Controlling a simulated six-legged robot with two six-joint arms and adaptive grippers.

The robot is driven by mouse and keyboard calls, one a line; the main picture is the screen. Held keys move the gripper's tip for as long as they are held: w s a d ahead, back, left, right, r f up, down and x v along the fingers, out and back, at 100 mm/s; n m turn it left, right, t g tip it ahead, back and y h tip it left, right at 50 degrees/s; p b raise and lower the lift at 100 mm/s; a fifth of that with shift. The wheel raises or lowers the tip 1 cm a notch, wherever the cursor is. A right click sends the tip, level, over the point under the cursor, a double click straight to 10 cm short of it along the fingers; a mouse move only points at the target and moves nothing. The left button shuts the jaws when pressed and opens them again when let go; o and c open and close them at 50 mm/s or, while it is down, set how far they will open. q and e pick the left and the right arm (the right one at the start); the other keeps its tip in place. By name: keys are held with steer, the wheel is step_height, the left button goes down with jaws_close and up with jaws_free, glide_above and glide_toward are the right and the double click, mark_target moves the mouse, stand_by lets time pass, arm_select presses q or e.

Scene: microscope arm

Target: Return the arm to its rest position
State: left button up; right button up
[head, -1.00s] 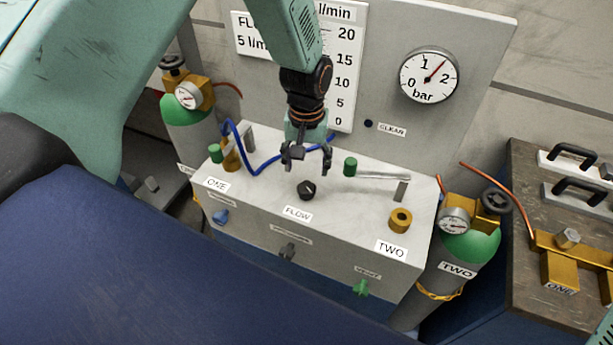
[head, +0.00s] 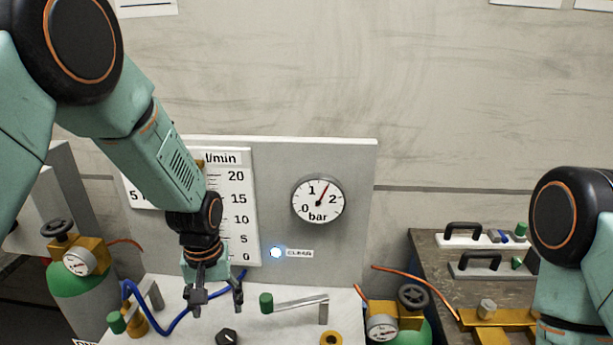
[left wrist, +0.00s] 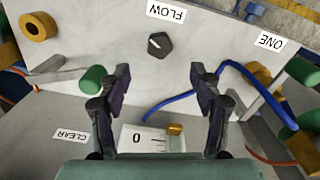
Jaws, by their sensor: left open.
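My left gripper (head: 215,297) is open and empty above the top of the pale bench unit, over the black FLOW knob (head: 228,337). In the left wrist view, the two fingers (left wrist: 162,95) stand apart, with the FLOW knob (left wrist: 159,44) ahead of them and nothing between them. My left arm (head: 160,150) reaches down from the upper left. My right arm (head: 575,250) shows at the right edge; its gripper is out of view.
A blue hose (head: 170,325) runs beside the gripper. Green-tipped levers (head: 300,302), a brass socket (head: 331,339) and gas bottles stand around. The back panel holds a flow scale (head: 238,215), a bar gauge (head: 318,200) and a lit CLEAR lamp (head: 276,252).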

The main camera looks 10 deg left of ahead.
arm_select(q)
steer(key=shift+m, duration=0.4)
steer(key=s+f, duration=0.6)
steer(key=f, duration=0.1)
steer(key=shift+s+d, duration=0.15)
steer(key=shift+d, duration=0.1)
steer(key=s+f+m, duration=0.1)
steer(key=s+f, duration=0.3)
steer(key=s, duration=0.8)
steer(key=s+f+m, duration=0.1)
steer(key=s+f, duration=0.3)
steer(key=s, duration=0.8)
step_height(320, 180, down, 20)
steer(key=b, duration=2)
steer(key=shift+d, duration=0.25)
steer(key=shift+a, duration=0.15)
